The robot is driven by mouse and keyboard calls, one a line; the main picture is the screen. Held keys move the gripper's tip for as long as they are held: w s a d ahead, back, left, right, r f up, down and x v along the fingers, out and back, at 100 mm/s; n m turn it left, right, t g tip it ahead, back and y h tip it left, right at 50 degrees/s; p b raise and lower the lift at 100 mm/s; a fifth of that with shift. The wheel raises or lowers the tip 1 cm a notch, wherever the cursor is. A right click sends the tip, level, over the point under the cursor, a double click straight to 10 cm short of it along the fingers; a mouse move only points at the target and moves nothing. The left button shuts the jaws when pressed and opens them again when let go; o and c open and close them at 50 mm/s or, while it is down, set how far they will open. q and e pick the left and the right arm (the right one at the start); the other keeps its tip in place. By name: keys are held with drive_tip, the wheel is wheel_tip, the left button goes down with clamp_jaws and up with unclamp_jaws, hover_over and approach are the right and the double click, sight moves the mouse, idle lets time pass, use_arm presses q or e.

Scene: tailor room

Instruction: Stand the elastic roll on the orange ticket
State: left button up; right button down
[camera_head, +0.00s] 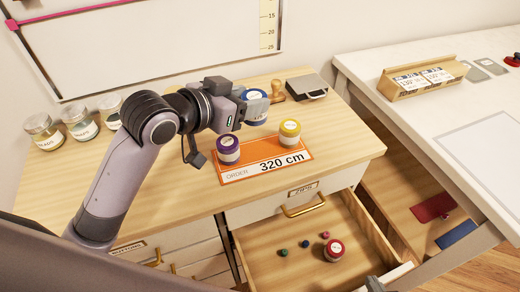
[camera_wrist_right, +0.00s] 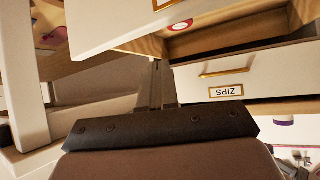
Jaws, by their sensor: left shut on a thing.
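The orange ticket (camera_head: 262,172), marked "ORDER 320 cm", lies on the wooden cabinet top. A purple roll (camera_head: 228,152) stands on its left end and a yellow roll (camera_head: 290,133) on its back right corner. My left gripper (camera_head: 252,106) is shut on a blue roll (camera_head: 258,121), just behind the ticket between those two; the fingers partly cover it, and I cannot tell whether it touches the top. A red roll (camera_head: 334,251) stands in the open drawer. My right gripper (camera_wrist_right: 160,88) looks shut and empty, low in front of the drawers.
The open drawer (camera_head: 270,236) also holds several small buttons. Several jars (camera_head: 80,122) line the back left. A white table (camera_head: 425,115) with a wooden card holder (camera_head: 422,80) is at right.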

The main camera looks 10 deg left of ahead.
sight(249, 92)
use_arm(q)
drive_tip(key=w+r+m+h, duration=0.1)
drive_tip(key=r, duration=0.1)
drive_tip(key=w+r+m+g+h, duration=0.1)
drive_tip(key=r, duration=0.2)
drive_tip(key=w+r+m+g+h+b, duration=0.1)
drive_tip(key=r, duration=0.1)
drive_tip(key=shift+r+m, duration=0.25)
drive_tip(key=shift+m, duration=0.05)
use_arm(e)
drive_tip(key=shift+f, duration=0.6)
use_arm(q)
drive_tip(key=shift+g+h, duration=0.3)
wheel_tip(249, 92, down, 20)
drive_tip(key=shift+r+b, duration=0.1)
drive_tip(key=shift+b, duration=0.2)
use_arm(e)
drive_tip(key=shift+f, duration=0.3)
drive_tip(key=shift+f, duration=0.1)
use_arm(q)
drive_tip(key=shift+f, duration=0.25)
use_arm(e)
drive_tip(key=shift+f, duration=0.15)
use_arm(q)
drive_tip(key=o, duration=1)
drive_tip(key=shift+r, duration=0.1)
drive_tip(key=shift+r, duration=0.1)
use_arm(e)
drive_tip(key=shift+r, duration=0.2)
